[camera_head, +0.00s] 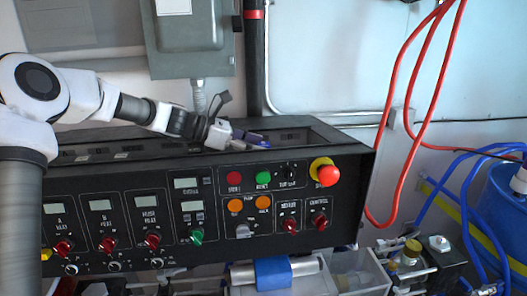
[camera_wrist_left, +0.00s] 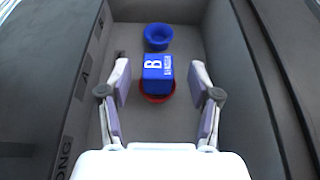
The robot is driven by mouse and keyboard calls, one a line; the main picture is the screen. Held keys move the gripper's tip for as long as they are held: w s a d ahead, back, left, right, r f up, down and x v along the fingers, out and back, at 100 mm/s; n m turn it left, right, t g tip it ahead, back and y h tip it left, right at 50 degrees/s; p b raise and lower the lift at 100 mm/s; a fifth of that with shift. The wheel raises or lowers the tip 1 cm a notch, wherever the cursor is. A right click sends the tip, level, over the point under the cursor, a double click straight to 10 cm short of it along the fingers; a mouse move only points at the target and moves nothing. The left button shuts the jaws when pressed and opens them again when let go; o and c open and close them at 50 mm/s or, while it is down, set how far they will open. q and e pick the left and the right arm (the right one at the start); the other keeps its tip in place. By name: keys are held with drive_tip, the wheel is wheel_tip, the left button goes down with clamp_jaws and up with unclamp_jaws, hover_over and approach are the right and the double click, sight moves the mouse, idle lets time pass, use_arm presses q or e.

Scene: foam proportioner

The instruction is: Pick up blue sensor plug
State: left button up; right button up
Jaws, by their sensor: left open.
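My left gripper (camera_wrist_left: 160,82) is open, with one finger on each side of the plug and a gap on both sides. In the head view my left gripper (camera_head: 240,137) reaches into the tray along the top of the black control panel (camera_head: 105,205). My right gripper is not in view.
An empty-looking blue round socket (camera_wrist_left: 158,36) lies beyond the plug. The recess walls stand close outside both fingers. In the head view, a red emergency button (camera_head: 328,175) sits on the panel front, a grey box (camera_head: 190,38) hangs behind, and red hoses (camera_head: 397,95) hang right.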

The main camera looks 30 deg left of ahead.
sight(267, 147)
use_arm(q)
drive_tip(key=x, duration=0.2)
drive_tip(key=shift+w+d+f, duration=0.1)
drive_tip(key=shift+w+d, duration=0.05)
drive_tip(key=shift+w, duration=0.15)
drive_tip(key=shift+w+d+f, duration=0.1)
drive_tip(key=shift+w+d, duration=0.05)
drive_tip(key=shift+w, duration=0.05)
drive_tip(key=shift+s, duration=0.2)
drive_tip(key=c, duration=0.9)
clamp_jaws()
wheel_tip(267, 147, up, 9)
drive_tip(key=shift+r+b, duration=0.15)
drive_tip(key=shift+b, duration=0.35)
wheel_tip(267, 147, up, 6)
drive_tip(key=p, duration=0.5)
